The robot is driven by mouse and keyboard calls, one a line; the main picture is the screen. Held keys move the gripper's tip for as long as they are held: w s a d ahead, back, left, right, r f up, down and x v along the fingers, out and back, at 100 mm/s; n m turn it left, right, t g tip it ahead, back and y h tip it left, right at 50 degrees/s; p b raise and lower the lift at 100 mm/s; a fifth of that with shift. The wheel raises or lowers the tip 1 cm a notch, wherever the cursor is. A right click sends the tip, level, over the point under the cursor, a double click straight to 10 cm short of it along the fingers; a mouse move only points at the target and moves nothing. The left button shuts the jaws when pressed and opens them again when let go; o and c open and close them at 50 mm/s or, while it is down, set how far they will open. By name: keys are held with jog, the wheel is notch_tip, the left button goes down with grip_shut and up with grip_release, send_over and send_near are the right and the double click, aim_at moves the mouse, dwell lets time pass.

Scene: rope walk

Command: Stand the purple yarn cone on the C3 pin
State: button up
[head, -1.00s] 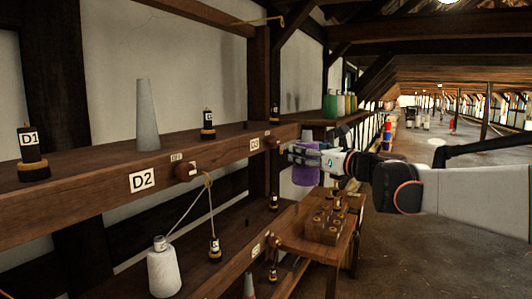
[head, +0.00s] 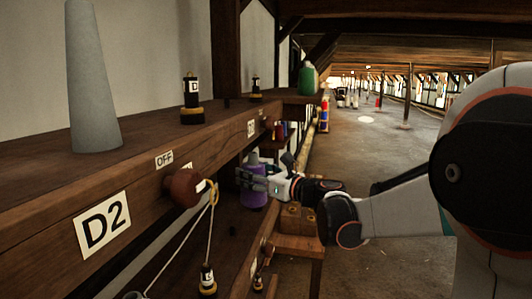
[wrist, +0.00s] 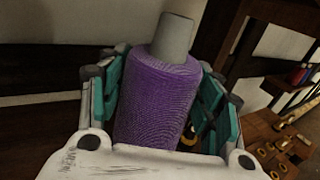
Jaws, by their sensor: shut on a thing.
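The purple yarn cone (head: 255,200), with a bare grey tip, is held upright or nearly so at the lower shelf, below the upper beam. My gripper (head: 257,180) is shut on it from the right. In the wrist view the cone (wrist: 157,103) fills the space between the teal-padded fingers of my gripper (wrist: 162,80) and looks slightly tilted. A small black and yellow piece (wrist: 188,138) shows partly behind the cone. I cannot read a C3 label, and I cannot tell whether the cone's base touches anything.
The upper beam (head: 140,225) carries a D2 label (head: 103,225) and a brown knob (head: 184,188) with a cord. A grey cone (head: 91,80) and a black pin (head: 191,100) stand on top. A wooden block with holes (head: 294,217) sits right of the cone.

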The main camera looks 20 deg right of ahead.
jog(key=shift+n+g+y, duration=0.3)
jog(key=shift+n+y, duration=0.1)
jog(key=shift+y, duration=0.2)
jog(key=shift+w+a+f+b, duration=0.1)
jog(key=shift+a+f+b, duration=0.25)
jog(key=shift+a+f, duration=0.95)
jog(key=shift+a+f+b, duration=0.4)
jog(key=shift+a+f, duration=0.6)
jog(key=shift+f, duration=0.55)
jog(key=shift+w+a+f+b, duration=0.1)
jog(key=shift+a+f+b, duration=0.25)
jog(key=shift+a+f, duration=0.95)
jog(key=shift+d+f+b, duration=0.15)
jog(key=shift+f+b, duration=0.4)
jog(key=shift+f, duration=0.1)
jog(key=o, duration=0.9)
jog(key=shift+s, duration=0.1)
jog(key=v, duration=1.1)
